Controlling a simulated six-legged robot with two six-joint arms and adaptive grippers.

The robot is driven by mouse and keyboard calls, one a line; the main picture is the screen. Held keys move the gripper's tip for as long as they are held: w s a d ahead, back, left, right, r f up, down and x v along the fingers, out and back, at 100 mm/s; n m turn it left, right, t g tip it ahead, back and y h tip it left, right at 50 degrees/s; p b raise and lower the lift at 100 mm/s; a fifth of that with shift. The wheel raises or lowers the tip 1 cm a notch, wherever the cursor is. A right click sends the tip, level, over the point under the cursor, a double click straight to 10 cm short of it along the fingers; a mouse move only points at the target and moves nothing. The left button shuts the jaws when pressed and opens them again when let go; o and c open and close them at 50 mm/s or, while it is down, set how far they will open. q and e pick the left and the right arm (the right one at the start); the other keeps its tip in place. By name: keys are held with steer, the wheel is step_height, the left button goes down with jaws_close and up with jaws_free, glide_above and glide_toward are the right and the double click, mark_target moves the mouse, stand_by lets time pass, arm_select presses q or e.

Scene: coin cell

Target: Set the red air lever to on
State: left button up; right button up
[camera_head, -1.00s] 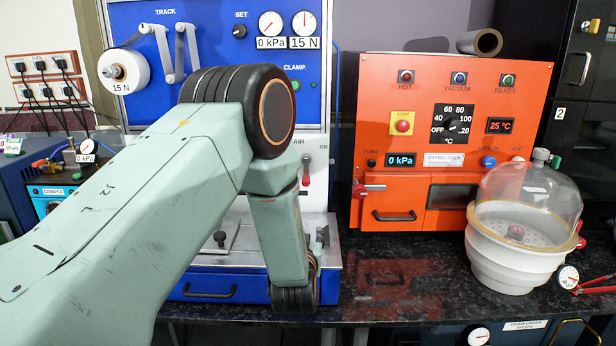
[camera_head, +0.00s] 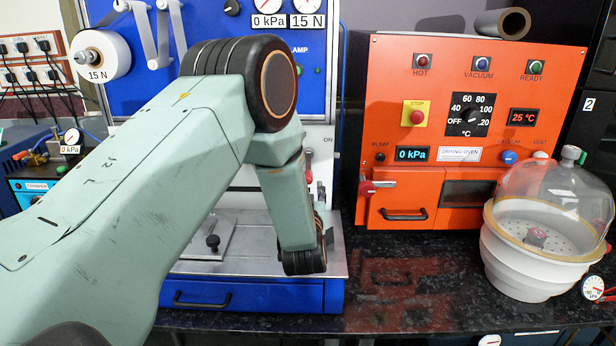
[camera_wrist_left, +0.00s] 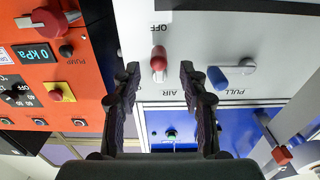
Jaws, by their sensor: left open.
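The red air lever (camera_wrist_left: 158,62) shows in the left wrist view, which looks upside down, between the AIR and OFF labels. Its red handle extends toward the OFF label. In the head view a small red part of the lever (camera_head: 309,172) shows just right of my arm, below the ON label. My left gripper (camera_wrist_left: 160,70) is open, with one finger on each side of the lever in the wrist view and visible gaps on both sides; I see no contact. My right gripper is not in view.
A blue lever (camera_wrist_left: 232,72) marked PULL sits beside the red one on the same white panel. The orange drying oven (camera_head: 400,120) stands to the right. A bell-jar desiccator (camera_head: 540,245) is at the far right. The dark counter (camera_head: 420,280) before the oven is clear.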

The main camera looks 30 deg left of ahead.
arm_select(q)
steer(key=x, duration=0.6)
steer(key=shift+w+f, duration=0.15)
steer(key=shift+w, duration=0.05)
steer(key=shift+s+d+r, duration=0.15)
steer(key=shift+s+r, duration=0.05)
steer(key=shift+r, duration=0.25)
steer(key=shift+w+f, duration=0.35)
steer(key=c, duration=0.4)
steer(key=shift+s+r, duration=0.15)
jaws_close()
